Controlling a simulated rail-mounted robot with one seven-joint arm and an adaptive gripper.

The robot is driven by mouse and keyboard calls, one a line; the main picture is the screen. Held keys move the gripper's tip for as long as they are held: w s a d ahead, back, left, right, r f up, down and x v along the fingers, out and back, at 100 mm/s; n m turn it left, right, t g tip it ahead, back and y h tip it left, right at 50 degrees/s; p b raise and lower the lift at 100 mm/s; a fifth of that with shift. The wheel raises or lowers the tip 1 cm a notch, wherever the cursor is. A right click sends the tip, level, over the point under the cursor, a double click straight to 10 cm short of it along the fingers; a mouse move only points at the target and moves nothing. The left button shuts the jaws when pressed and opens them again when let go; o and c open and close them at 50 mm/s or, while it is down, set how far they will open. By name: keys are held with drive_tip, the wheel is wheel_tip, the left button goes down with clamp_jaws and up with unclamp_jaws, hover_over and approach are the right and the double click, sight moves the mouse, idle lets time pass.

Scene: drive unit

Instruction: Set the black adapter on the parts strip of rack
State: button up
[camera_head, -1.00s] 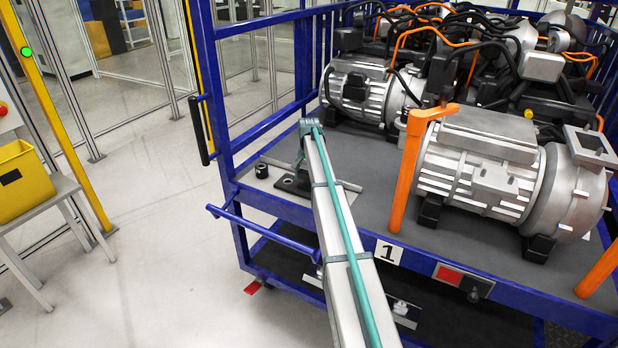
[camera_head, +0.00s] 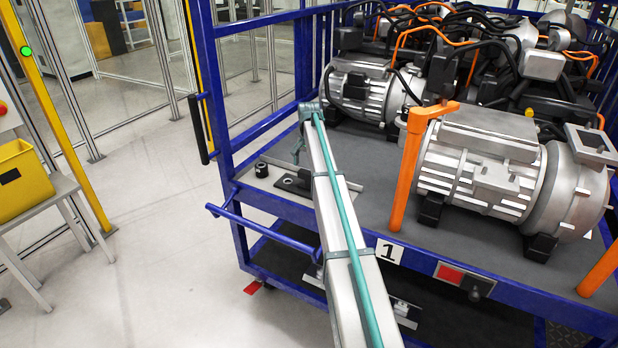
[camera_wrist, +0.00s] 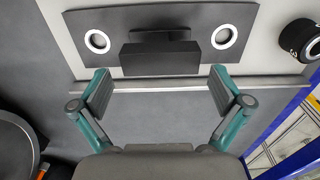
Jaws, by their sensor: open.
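A dark flat plate with two silver-ringed holes and a raised black block, which looks like the black adapter (camera_wrist: 163,57), lies flat on the light grey parts strip (camera_wrist: 272,58) in the wrist view. In the head view the adapter (camera_head: 291,186) is partly hidden behind my arm. My gripper (camera_wrist: 160,88) is open and empty, its fingers spread to either side of the block in the picture and apart from it. In the head view my gripper (camera_head: 297,152) hangs above the strip, partly hidden by the arm.
A black ring-shaped part (camera_wrist: 299,40) stands right of the adapter; it also shows in the head view (camera_head: 262,170). The blue rack frame (camera_head: 225,110) rises at the left. A large motor (camera_head: 485,170) and an orange post (camera_head: 405,180) stand to the right.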

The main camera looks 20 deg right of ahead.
wheel_tip(320, 180, up, 7)
drive_tip(key=b, duration=0.1)
idle(0.5)
